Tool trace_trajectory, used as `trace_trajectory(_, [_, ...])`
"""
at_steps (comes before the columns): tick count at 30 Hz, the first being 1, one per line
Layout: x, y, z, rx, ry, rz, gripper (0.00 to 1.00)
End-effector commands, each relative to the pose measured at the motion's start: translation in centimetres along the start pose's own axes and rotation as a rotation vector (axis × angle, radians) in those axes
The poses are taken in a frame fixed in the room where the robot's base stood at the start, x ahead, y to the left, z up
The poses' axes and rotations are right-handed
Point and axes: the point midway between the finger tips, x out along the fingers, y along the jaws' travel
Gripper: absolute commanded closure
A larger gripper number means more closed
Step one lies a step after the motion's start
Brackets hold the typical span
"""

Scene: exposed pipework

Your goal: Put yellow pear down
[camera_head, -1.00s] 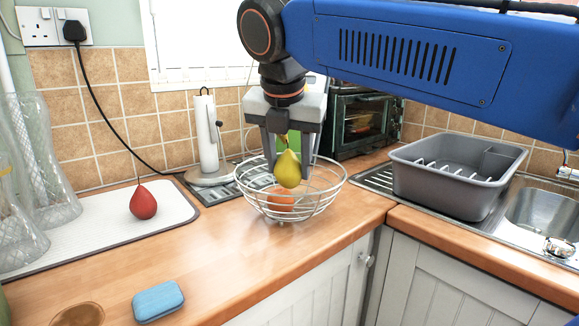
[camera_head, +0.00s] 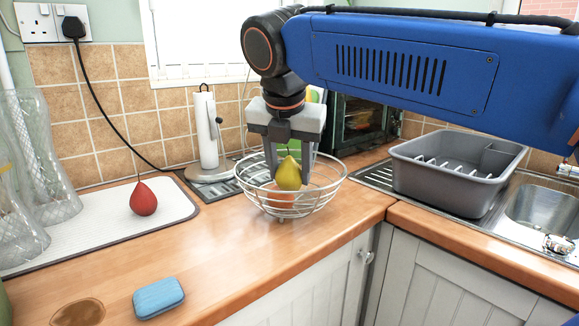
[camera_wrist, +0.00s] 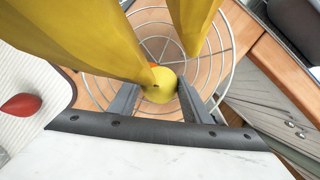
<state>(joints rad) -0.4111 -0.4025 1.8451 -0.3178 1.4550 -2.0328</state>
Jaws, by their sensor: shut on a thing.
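The yellow pear (camera_head: 288,174) is held upright between the two fingers of my gripper (camera_head: 291,178), its stem up. My gripper is shut on it, over the middle of a round white wire basket (camera_head: 334,188). The pear's lower part is at about the basket's rim height in the head view. An orange-red round thing (camera_head: 281,200) lies in the basket under the pear; I cannot tell whether they touch. In the wrist view the pear (camera_wrist: 163,78) is between the fingertips, above the basket's wires (camera_wrist: 229,60).
A red pear (camera_head: 143,199) sits on a white mat (camera_head: 95,222) at left. A blue sponge-like block (camera_head: 158,298) lies in front. A paper towel holder (camera_head: 207,135) stands behind the basket, and a grey dish tub (camera_head: 448,185) is at right. Large yellow shapes (camera_wrist: 85,35) block part of the wrist view.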

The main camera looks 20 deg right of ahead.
Motion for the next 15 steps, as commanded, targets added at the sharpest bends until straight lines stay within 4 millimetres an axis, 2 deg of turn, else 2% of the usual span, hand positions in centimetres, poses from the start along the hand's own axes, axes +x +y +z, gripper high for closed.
trace_trajectory(1, [-0.01, 0.0, 0.01, 0.0, 0.0, 0.0, 0.49])
trace_trajectory(3, [-0.02, 0.0, 0.01, 0.0, 0.0, 0.0, 0.38])
trace_trajectory(15, [-0.44, 0.07, 0.2, 0.001, -0.001, 0.001, 0.38])
